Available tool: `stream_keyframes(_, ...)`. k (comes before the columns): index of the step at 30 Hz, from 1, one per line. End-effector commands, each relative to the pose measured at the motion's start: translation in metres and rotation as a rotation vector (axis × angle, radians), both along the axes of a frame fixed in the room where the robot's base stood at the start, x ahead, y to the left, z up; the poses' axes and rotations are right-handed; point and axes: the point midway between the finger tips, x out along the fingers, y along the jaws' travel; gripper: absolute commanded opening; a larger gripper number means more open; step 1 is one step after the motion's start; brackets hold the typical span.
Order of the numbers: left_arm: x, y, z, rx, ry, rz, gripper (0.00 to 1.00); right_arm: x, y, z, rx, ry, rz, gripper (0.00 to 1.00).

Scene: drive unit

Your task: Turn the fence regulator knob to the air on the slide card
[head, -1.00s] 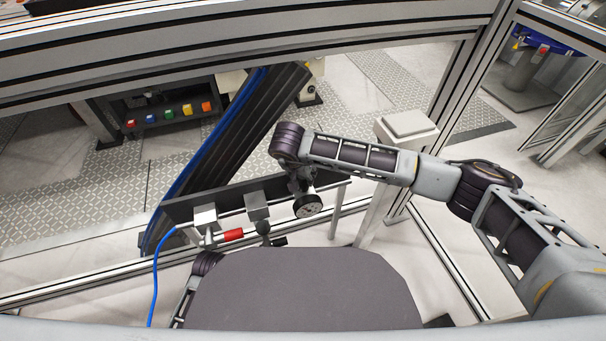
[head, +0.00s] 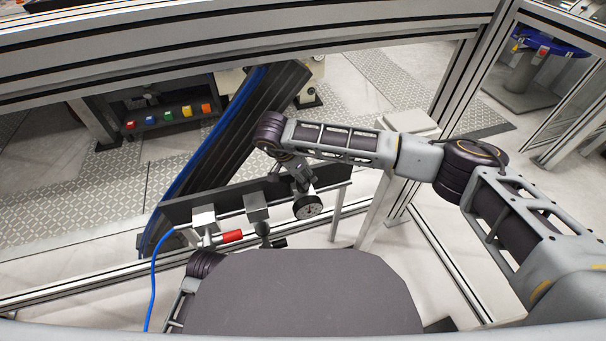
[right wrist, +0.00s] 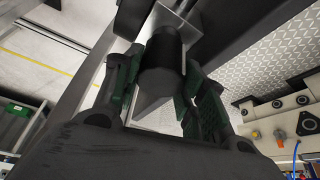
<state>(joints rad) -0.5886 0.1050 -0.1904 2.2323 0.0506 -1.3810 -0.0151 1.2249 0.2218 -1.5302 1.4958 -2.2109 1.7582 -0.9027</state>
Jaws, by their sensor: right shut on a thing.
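My right gripper (right wrist: 165,75), with green finger pads, is shut on the knob, one finger on each side. My left gripper is not in view.
A dark rail (head: 275,190) carries two grey blocks and a red-handled valve (head: 232,236) with a blue hose (head: 153,285). A slanted dark conveyor (head: 235,135) stands behind. An aluminium frame beam (head: 200,55) crosses above, with a post at right.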

Motion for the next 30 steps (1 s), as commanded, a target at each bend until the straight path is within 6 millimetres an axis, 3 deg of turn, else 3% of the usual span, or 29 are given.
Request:
stream_keyframes(12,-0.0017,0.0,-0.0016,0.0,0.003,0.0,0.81,0.0001,-0.0003,-0.0001,0.0,0.0,-0.01,0.17)
stream_keyframes(13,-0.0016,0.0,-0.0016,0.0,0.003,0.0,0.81,0.0001,-0.0002,-0.0001,0.0,0.001,-0.009,0.42)
stream_keyframes(18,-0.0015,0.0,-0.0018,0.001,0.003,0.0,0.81,0.0,0.0,-0.0001,0.0,0.001,-0.009,0.63)
stream_keyframes(30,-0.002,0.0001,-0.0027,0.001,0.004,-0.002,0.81,0.0002,0.0003,0.0001,0.001,0.0,-0.009,0.63)
